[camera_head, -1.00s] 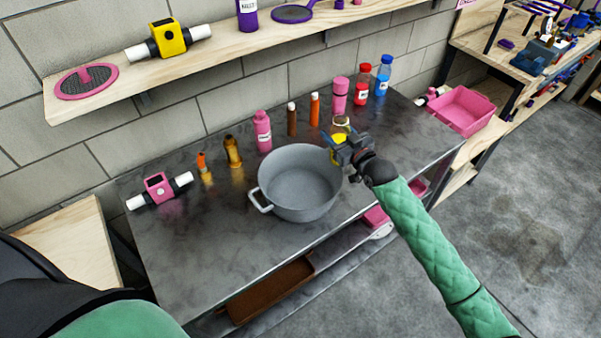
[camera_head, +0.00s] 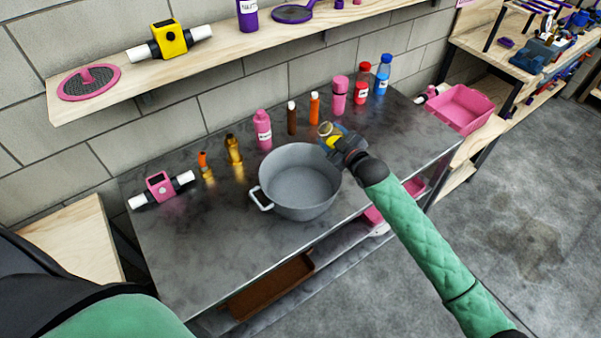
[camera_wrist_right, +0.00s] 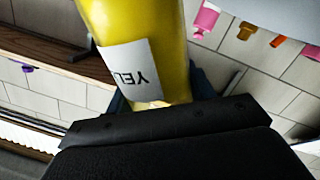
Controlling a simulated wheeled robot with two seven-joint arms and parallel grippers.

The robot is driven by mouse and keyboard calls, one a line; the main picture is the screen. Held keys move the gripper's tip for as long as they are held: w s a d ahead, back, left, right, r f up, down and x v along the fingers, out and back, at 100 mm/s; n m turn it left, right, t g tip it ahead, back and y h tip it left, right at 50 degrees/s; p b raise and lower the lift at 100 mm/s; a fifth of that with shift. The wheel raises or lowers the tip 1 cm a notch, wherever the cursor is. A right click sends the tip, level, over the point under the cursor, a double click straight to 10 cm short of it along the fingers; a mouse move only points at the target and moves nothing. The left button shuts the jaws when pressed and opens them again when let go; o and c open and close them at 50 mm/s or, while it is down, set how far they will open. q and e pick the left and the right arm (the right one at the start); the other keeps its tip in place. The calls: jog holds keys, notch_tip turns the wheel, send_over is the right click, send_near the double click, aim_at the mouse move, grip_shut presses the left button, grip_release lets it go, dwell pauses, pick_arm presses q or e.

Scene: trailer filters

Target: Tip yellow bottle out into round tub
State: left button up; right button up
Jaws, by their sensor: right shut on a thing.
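The yellow bottle (camera_head: 331,141) is in my right gripper (camera_head: 342,143), above the far right rim of the round grey tub (camera_head: 300,182). The bottle's tan-rimmed top (camera_head: 325,128) leans to the left, so it looks tilted. In the right wrist view the yellow bottle (camera_wrist_right: 140,35) fills the space between the fingers of my right gripper (camera_wrist_right: 160,98), with a white label reading "YEL". The tub stands upright on the dark bench, and its visible inside looks empty. I cannot see anything flowing from the bottle. My left gripper is out of view.
Behind the tub stand a pink bottle (camera_head: 263,130), brown bottle (camera_head: 233,150), orange bottle (camera_head: 314,107), red bottle (camera_head: 361,84) and blue bottle (camera_head: 383,75). A pink device (camera_head: 160,187) lies at left. A pink bin (camera_head: 462,108) is at right. The bench front (camera_head: 200,255) is clear.

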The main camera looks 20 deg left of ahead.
jog(key=shift+s+a+f+n, duration=0.1)
jog(key=shift+f+n, duration=0.4)
jog(key=shift+n, duration=0.2)
jog(key=shift+w+d+f+n+h, duration=0.25)
jog(key=shift+f+n+h, duration=0.2)
jog(key=shift+n, duration=0.25)
jog(key=shift+d+f+n+h+b, duration=0.1)
jog(key=shift+n+h+b, duration=0.15)
jog(key=shift+n+b, duration=0.15)
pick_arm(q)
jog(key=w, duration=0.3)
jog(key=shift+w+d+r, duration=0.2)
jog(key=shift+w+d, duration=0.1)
pick_arm(e)
jog(key=shift+f, duration=0.15)
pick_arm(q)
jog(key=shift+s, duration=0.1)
pick_arm(e)
jog(key=shift+f, duration=0.1)
